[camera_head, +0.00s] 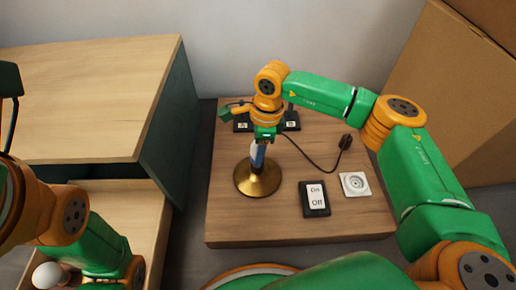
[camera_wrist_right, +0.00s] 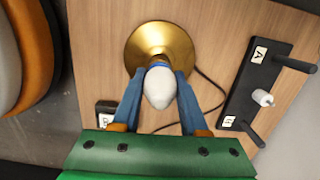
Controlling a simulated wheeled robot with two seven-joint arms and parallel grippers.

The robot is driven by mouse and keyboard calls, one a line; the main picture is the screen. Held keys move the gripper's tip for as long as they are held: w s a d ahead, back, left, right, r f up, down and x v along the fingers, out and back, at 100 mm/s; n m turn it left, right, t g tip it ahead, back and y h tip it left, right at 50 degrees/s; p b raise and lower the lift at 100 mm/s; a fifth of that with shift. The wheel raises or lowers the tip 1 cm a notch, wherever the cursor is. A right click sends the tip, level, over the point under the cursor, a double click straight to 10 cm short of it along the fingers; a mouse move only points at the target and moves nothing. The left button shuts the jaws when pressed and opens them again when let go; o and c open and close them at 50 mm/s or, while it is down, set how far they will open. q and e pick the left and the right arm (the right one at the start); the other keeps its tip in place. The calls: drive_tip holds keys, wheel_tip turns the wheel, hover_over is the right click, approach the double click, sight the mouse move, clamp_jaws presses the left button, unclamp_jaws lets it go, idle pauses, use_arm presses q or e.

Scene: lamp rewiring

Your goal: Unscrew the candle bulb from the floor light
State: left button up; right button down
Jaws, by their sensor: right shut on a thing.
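The floor light's round brass base (camera_head: 257,184) stands on the wooden board in the head view, and it also shows in the right wrist view (camera_wrist_right: 140,40). The white candle bulb (camera_wrist_right: 159,88) sits at its centre, pointing toward the wrist camera. My right gripper (camera_head: 258,155) is above the base, its blue fingers on either side of the bulb and shut on it. In the right wrist view the gripper (camera_wrist_right: 160,85) hides the bulb's sides, and its threads cannot be seen. My left arm shows at the lower left of the head view, but its gripper does not show clearly.
A black holder (camera_wrist_right: 250,88) marked A and B carries pegs and a small white piece (camera_wrist_right: 262,97). An On/Off switch (camera_head: 314,198), a white socket (camera_head: 355,184) and a black plug (camera_head: 346,141) are to the right. An open drawer (camera_head: 125,205) holds a white round bulb (camera_head: 48,275).

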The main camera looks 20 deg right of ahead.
drive_tip(key=n, duration=0.3)
drive_tip(key=n, duration=0.4)
drive_tip(key=shift+g, duration=0.4)
drive_tip(key=n, duration=0.4)
drive_tip(key=shift+w, duration=0.1)
